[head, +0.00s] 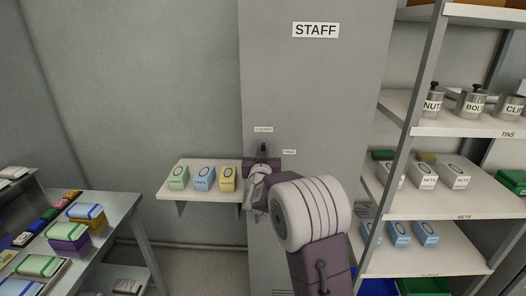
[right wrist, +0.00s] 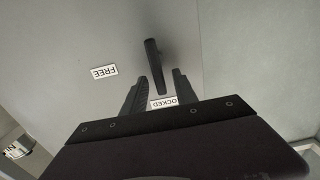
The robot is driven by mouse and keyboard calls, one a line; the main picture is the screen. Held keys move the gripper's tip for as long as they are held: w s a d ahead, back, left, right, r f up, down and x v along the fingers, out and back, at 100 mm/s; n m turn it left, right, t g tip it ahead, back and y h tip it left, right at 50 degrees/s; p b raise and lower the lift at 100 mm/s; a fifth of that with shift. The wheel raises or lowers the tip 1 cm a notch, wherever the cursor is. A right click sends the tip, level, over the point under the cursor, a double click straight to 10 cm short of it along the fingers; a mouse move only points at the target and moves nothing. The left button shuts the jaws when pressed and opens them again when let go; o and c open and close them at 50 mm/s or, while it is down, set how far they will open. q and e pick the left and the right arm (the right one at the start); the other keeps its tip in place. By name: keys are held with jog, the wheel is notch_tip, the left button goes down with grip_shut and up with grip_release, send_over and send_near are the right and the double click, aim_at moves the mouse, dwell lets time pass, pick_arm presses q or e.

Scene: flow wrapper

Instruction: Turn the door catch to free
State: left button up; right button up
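The door catch (right wrist: 154,66) is a slim black lever on the grey door (head: 315,90). In the head view the catch (head: 263,148) shows as a small dark upright shape just below the LOCKED label (head: 263,129). The FREE label (head: 289,152) is to its right. My right gripper (right wrist: 155,91) is open at the catch, with one black finger on each side of the lever's end that points to the LOCKED label. Gaps show between lever and fingers. In the head view my right wrist hides the area below the catch. My left gripper is out of view.
A small wall shelf (head: 198,195) with several boxes is left of my right gripper. A shelving rack (head: 440,208) with tins and boxes stands on the right. A table (head: 110,215) with packs is at lower left. The door above the catch is clear.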

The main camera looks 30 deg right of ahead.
grip_shut()
jog(key=shift+s+d+f+m+b, duration=0.25)
jog(key=shift+d+f+m+b, duration=0.15)
jog(key=shift+m+b, duration=2.5)
jog(key=shift+s+d+f+m+b, duration=0.2)
jog(key=shift+d+f+m+b, duration=0.25)
jog(key=shift+m+b, duration=2.45)
jog(key=shift+s+d+f+m+b, duration=0.25)
jog(key=shift+f+m+b, duration=0.25)
jog(key=shift+m+b, duration=2.4)
jog(key=shift+m, duration=0.5)
